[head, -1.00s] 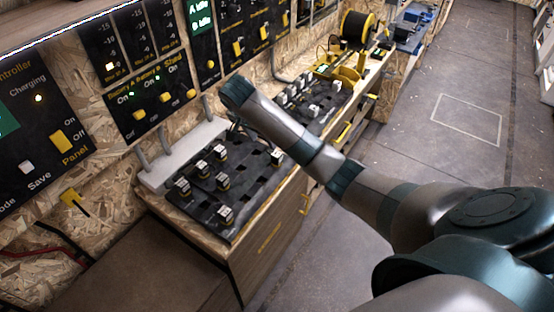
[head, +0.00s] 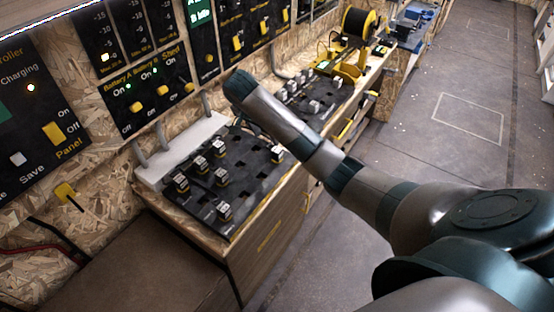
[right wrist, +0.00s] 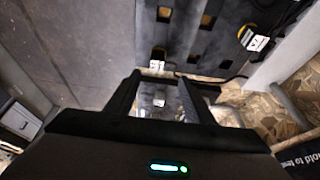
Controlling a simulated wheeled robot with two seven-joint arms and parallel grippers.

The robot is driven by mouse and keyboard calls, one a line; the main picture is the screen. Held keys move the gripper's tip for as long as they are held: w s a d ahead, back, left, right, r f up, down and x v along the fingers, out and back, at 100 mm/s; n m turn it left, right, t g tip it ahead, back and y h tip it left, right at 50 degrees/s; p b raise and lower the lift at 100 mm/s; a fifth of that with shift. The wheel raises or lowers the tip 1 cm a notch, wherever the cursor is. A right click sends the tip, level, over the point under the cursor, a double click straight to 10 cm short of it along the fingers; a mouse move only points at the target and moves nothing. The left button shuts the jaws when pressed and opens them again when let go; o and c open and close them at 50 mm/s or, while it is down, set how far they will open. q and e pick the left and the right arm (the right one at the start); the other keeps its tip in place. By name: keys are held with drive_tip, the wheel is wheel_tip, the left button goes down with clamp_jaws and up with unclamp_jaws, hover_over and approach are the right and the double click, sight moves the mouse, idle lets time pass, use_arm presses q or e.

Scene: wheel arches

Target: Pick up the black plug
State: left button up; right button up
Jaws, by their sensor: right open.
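Several black plugs with white labels and yellow bands stand in a black socket board in the head view, among them a front one (head: 223,210) and one at the right edge (head: 277,154). My right arm reaches over the far end of this board, and its gripper is mostly hidden behind the arm there. In the right wrist view my right gripper (right wrist: 160,77) is open. A plug with a white label (right wrist: 157,57) shows just past the fingertips, and another labelled one (right wrist: 158,102) shows between the fingers. I cannot tell their distance. The left gripper is not in view.
The socket board (head: 247,180) lies on a wooden cabinet (head: 262,235) below black switch panels (head: 35,125). A white ledge with grey cables (head: 180,150) runs behind it. A second board with plugs (head: 310,95) and a yellow spool device (head: 352,50) lie beyond. The floor at right is clear.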

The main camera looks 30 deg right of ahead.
sight(277, 150)
drive_tip(key=p+x, duration=0.1)
drive_tip(key=x, duration=0.6)
drive_tip(key=shift+d+p, duration=0.15)
drive_tip(key=shift+p, duration=0.15)
drive_tip(key=shift+w+d+f, duration=0.1)
drive_tip(key=shift+d+f, duration=0.05)
drive_tip(key=shift+f, duration=0.4)
drive_tip(key=shift+d+f+p, duration=0.3)
drive_tip(key=shift+p, duration=0.05)
drive_tip(key=x, duration=0.1)
drive_tip(key=p+x, duration=0.1)
drive_tip(key=x, duration=0.1)
drive_tip(key=shift+d, duration=0.15)
drive_tip(key=shift+d+f, duration=0.2)
drive_tip(key=shift+f, duration=0.4)
drive_tip(key=c, duration=1.1)
